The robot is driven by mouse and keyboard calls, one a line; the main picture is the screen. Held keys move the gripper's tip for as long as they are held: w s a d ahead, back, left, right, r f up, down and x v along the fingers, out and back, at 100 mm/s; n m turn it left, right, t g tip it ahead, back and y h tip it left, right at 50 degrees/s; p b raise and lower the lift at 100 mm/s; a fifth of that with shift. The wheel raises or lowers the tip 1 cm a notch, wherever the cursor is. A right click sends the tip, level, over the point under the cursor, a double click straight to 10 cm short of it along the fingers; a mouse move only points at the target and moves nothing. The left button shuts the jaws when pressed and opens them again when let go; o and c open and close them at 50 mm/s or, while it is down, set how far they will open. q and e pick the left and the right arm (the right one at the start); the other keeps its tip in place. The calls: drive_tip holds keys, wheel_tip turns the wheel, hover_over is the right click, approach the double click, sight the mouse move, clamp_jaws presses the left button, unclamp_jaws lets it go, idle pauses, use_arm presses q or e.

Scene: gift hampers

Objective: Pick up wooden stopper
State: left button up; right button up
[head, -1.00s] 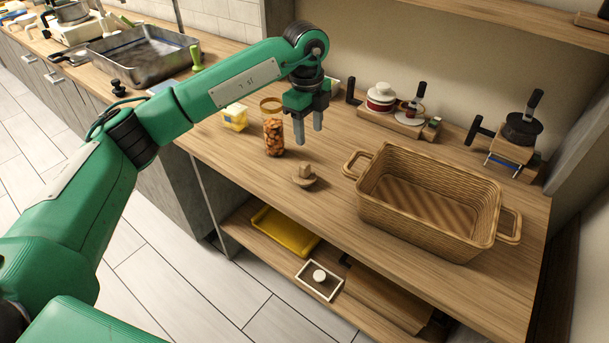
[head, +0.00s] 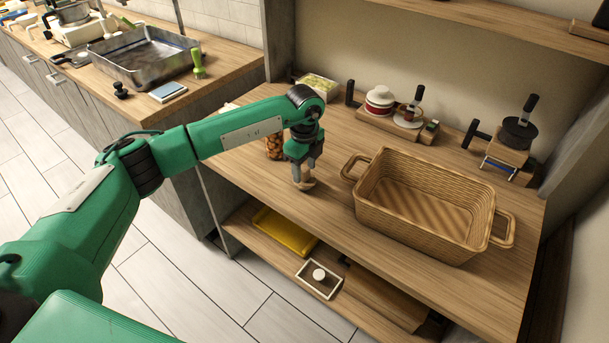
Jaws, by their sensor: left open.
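The wooden stopper (head: 305,185) lies on the wooden counter, to the left of the wicker basket. My left gripper (head: 303,177) points down right over it, its fingers open and at the stopper's height. The fingers hide much of the stopper, and I cannot tell whether they touch it. A jar of nuts (head: 273,148) stands just behind my left forearm, mostly hidden by it. My right gripper is not in view.
The wicker basket (head: 420,240) stands empty on the counter at right. Behind it are ribbon-like spools (head: 380,100) on wooden holders and a dark spool (head: 518,133). A tub (head: 318,87) stands at the back. A lower shelf holds a yellow tray (head: 285,233).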

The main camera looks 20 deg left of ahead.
sight(304, 167)
use_arm(q)
drive_tip(key=shift+f, duration=0.6)
drive_tip(key=c, duration=1.1)
drive_tip(key=shift+o, duration=0.2)
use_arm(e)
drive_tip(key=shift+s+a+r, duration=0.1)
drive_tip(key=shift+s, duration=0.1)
use_arm(q)
drive_tip(key=shift+r, duration=0.1)
